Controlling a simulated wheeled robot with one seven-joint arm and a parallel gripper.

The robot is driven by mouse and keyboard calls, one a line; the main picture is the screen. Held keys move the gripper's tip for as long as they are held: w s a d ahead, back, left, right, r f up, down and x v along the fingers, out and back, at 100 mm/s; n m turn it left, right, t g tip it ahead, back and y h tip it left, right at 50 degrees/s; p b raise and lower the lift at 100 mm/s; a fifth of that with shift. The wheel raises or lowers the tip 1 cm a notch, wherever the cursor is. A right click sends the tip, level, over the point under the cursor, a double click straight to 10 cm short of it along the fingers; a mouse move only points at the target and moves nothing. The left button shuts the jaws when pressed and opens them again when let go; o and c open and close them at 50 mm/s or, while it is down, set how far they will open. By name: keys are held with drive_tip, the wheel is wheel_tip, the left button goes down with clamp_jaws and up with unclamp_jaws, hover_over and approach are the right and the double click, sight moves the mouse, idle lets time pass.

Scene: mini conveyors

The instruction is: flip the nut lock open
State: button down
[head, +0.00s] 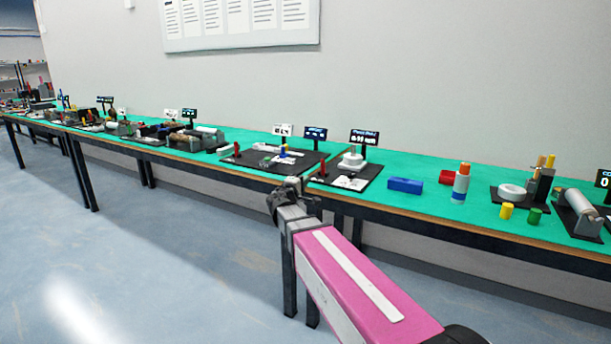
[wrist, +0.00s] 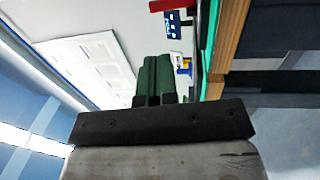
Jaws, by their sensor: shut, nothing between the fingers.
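My gripper (wrist: 157,78) shows in the wrist view as two green fingers side by side with no gap, empty. In the head view the end of my arm, with my gripper (head: 291,184), is at the front edge of the table, in front of two black boards. The left board (head: 236,163) carries a red post, a blue upright part and small pale parts. The right board (head: 335,183) carries a white round part and a red post. I cannot tell which of these parts is the nut lock, or whether it is open.
The long green table (head: 425,168) runs along the wall. A blue block (head: 405,186), an orange-topped bottle (head: 461,183) and several small cylinders stand on the right. Small display signs (head: 364,137) stand behind the boards. The floor (head: 150,250) in front is clear.

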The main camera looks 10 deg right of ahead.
sight(322, 163)
drive_tip(key=x, duration=1.3)
drive_tip(key=shift+d, duration=0.1)
